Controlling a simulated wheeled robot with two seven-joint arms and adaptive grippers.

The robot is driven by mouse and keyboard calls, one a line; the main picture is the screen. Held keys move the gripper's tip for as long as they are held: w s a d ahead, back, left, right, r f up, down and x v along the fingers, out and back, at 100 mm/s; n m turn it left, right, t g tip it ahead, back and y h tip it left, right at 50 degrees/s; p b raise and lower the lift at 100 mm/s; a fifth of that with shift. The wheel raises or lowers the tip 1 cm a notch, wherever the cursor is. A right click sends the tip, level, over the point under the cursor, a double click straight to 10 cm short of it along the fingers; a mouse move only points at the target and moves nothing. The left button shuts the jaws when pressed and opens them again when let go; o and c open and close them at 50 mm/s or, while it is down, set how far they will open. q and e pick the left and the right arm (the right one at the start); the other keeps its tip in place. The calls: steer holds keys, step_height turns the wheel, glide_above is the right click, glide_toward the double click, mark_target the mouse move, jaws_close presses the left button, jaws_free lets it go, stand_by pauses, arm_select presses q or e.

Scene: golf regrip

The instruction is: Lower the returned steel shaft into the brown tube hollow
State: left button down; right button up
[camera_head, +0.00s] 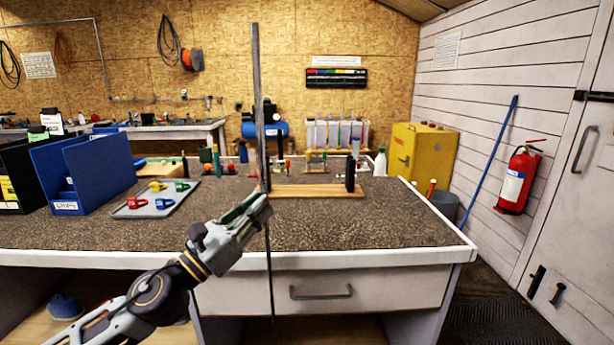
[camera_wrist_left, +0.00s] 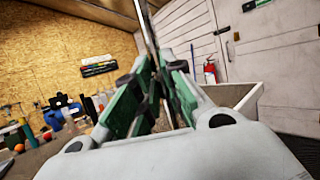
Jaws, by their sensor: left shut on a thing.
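The steel shaft (camera_head: 257,100) is a long, thin, near-vertical grey bar, rising high above the bench. My left gripper (camera_head: 262,205) is shut on it near the bench's front part. Below the gripper a thin dark length runs down in front of the drawer. In the left wrist view the shaft (camera_wrist_left: 149,35) stands between the green-padded fingers of my left gripper (camera_wrist_left: 155,90). I cannot pick out a brown tube with a hollow for certain in either view. My right gripper is not in view.
A wooden board (camera_head: 315,191) with a dark upright post (camera_head: 350,174) lies behind the shaft. A grey tray (camera_head: 152,209) with coloured clamps and a blue bin (camera_head: 95,178) stand to the left. The bench top (camera_head: 370,228) is clear at front right.

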arm_select(q)
steer(key=shift+s+a+f+n+t+y, duration=1.4)
steer(key=shift+a+f+y, duration=0.5)
steer(key=shift+a+f, duration=3.3)
steer(key=s+a+f, duration=0.1)
steer(key=s+f, duration=0.2)
steer(key=f, duration=0.6)
steer(key=shift+f, duration=0.35)
steer(key=d+r+m+g+h, duration=0.1)
steer(key=d+m+g+h, duration=0.7)
steer(key=d+g, duration=0.3)
steer(key=shift+d+h, duration=0.9)
steer(key=shift+d, duration=1)
steer(key=shift+r, duration=0.1)
